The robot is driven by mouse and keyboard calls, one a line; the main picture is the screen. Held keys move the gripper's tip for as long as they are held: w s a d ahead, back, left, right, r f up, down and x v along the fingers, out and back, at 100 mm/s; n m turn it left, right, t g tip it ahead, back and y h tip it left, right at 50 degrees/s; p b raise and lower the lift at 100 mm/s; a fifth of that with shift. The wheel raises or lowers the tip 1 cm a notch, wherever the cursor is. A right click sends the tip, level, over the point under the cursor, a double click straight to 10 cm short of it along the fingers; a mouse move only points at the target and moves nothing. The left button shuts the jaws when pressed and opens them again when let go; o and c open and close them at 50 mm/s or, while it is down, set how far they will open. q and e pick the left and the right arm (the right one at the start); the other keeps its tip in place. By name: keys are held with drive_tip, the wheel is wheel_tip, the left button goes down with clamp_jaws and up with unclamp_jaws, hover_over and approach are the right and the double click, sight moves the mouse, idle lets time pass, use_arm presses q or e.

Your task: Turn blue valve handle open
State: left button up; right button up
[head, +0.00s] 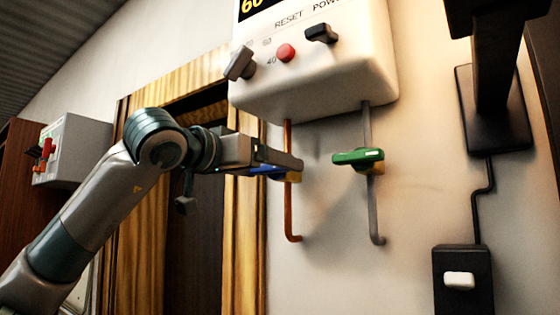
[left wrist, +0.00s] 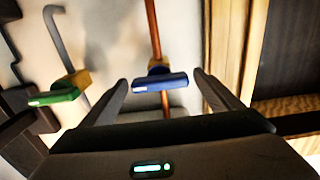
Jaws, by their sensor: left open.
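The blue valve handle (head: 262,169) sits on a yellow valve body (head: 293,176) on the copper pipe (head: 288,215) below the white brewer box. It lies crosswise to the pipe and is partly hidden by my gripper in the head view. My left gripper (head: 292,160) reaches in from the left at the handle's height. In the left wrist view the blue handle (left wrist: 160,81) shows between the two spread fingers, with a gap on each side. The fingers are open and hold nothing. My right gripper is in neither view.
A green valve handle (head: 358,157) on a grey pipe (head: 376,210) is close to the right. The white brewer box (head: 315,75), with knobs and a red button, hangs above. A wooden door frame (head: 245,240) stands left. A black switch box (head: 462,285) is lower right.

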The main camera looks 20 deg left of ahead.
sight(280, 181)
use_arm(q)
drive_tip(key=shift+p+x, duration=0.85)
drive_tip(key=shift+x, duration=1.55)
drive_tip(key=shift+c, duration=0.3)
drive_tip(key=c, duration=1)
